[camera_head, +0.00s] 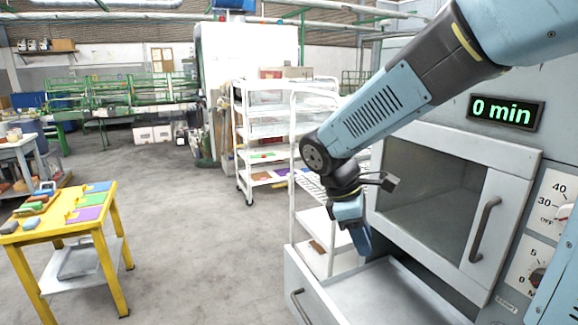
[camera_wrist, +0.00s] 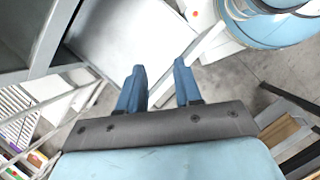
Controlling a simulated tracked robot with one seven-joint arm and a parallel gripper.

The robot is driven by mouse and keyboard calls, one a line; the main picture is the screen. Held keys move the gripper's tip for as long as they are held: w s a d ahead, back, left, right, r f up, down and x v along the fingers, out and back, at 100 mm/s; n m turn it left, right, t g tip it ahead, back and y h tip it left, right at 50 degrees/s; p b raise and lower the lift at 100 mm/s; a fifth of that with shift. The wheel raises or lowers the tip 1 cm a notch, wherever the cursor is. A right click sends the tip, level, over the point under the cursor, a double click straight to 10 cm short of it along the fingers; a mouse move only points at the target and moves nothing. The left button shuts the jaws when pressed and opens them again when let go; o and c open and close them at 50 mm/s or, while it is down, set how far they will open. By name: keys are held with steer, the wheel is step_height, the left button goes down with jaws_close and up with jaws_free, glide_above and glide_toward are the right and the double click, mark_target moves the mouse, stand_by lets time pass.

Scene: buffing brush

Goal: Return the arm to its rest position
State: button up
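My arm reaches in from the upper right in the head view and bends down at its elbow. My gripper (camera_head: 360,240) hangs fingers down over the left part of the pulled-out drawer (camera_head: 395,295), in front of the grey machine. The wrist view shows its two blue fingers (camera_wrist: 160,85) apart with nothing between them, so it is open and empty. The pale drawer floor (camera_wrist: 130,40) lies beyond the fingers there. No object shows in the visible part of the drawer.
The machine's glass door (camera_head: 435,195) is shut, and its display (camera_head: 505,111) reads 0 min. A white shelf cart (camera_head: 243,140) stands behind the arm. A yellow table (camera_head: 62,222) with coloured mats and several brushes stands at left. The floor (camera_head: 190,240) between is clear.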

steer(key=s+d+r+m+t+y, duration=0.4)
steer(key=s+d+r+m+t, duration=0.2)
steer(key=m, duration=0.8)
steer(key=s+d+r, duration=0.2)
steer(key=s+r, duration=0.1)
steer(key=shift+s+d+m+y, duration=0.2)
steer(key=shift+m+y, duration=0.1)
steer(key=shift+m, duration=0.1)
